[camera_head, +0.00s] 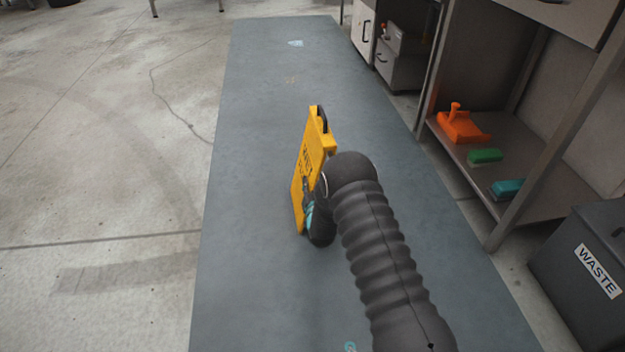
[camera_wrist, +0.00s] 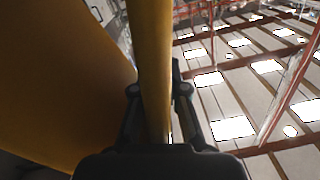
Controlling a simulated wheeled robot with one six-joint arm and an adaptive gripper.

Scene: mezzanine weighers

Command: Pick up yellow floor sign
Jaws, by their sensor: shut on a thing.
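The yellow floor sign (camera_head: 311,168) is upright over the grey-blue floor strip in the head view, with a dark handle at its top and dark lettering on its face. My gripper (camera_head: 312,205) is at the sign's lower right side, partly hidden by my arm. In the wrist view, my gripper (camera_wrist: 158,105) is shut on a narrow yellow part of the sign (camera_wrist: 151,60) between its two fingers. A broad yellow panel of the sign fills the left of that view. I cannot tell whether the sign's bottom touches the floor.
A grey-blue strip (camera_head: 265,130) runs ahead, clear around the sign. On the right, a shelf unit (camera_head: 545,185) holds an orange dustpan-like item (camera_head: 462,127), a green block (camera_head: 485,155) and a teal block (camera_head: 507,188). A dark waste bin (camera_head: 585,275) stands at lower right. Open concrete lies left.

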